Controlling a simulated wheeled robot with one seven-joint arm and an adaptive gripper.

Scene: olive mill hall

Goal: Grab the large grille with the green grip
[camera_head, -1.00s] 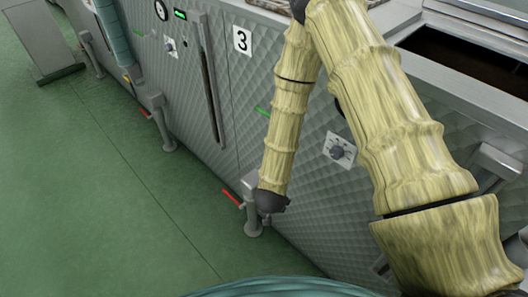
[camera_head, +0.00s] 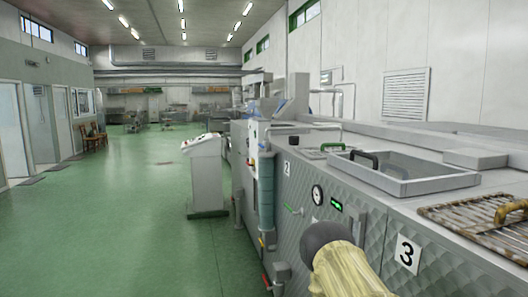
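A large rusty-brown barred grille (camera_head: 462,219) lies flat on top of the steel machine at the right, above the number 3 plate. The grille's right end is cut off by the picture edge. A pale yellow, wood-textured part of my arm with a dark rounded end rises at the bottom, left of the number 3 plate and apart from the grille. My gripper is not in view.
An open steel basin (camera_head: 415,187) with a dark arched handle (camera_head: 364,158) at its back left lies beyond the grille. A smaller green handle (camera_head: 333,146) sits farther back. A grey console (camera_head: 206,175) stands left of the machines. Green floor (camera_head: 120,235) at left is clear.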

